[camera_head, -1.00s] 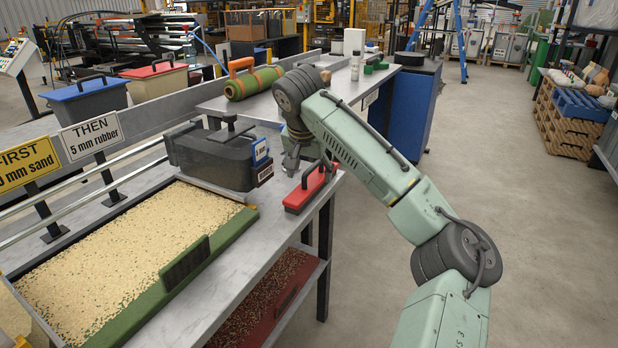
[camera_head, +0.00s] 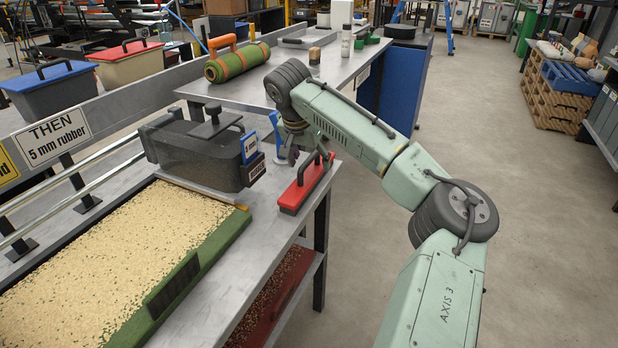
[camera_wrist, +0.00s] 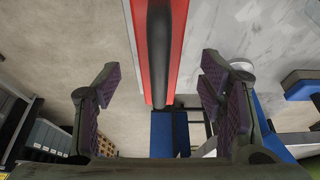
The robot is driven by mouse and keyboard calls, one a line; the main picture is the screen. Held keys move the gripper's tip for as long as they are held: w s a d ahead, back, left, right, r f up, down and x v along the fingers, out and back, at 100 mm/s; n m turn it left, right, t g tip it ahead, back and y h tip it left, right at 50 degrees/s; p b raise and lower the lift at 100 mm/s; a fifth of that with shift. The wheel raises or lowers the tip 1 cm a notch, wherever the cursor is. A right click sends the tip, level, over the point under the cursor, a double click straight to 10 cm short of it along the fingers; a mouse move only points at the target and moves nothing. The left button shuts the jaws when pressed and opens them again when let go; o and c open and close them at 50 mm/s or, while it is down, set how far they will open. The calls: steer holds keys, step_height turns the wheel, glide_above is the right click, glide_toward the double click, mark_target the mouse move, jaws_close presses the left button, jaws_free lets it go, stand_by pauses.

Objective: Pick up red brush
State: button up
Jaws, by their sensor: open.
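The red brush (camera_head: 297,195) is a long red block with a black handle. It lies near the right edge of the grey metal table, beside the dark grey hopper. My gripper (camera_wrist: 163,95) is open there, with one finger on each side of the brush and visible gaps between. The head view does not clearly show the fingertips' height over the handle.
The dark hopper (camera_head: 195,160) stands close left of the brush. A sand-filled tray (camera_head: 110,265) with a green edge lies at the front left. A green turf roll (camera_head: 237,63) and bottles are on the rear table. Open floor (camera_head: 540,230) lies to the right.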

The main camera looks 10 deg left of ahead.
mark_target(312, 169)
steer(key=p+x, duration=0.1)
steer(key=x, duration=0.4)
steer(key=shift+c, duration=0.3)
steer(key=c, duration=1.2)
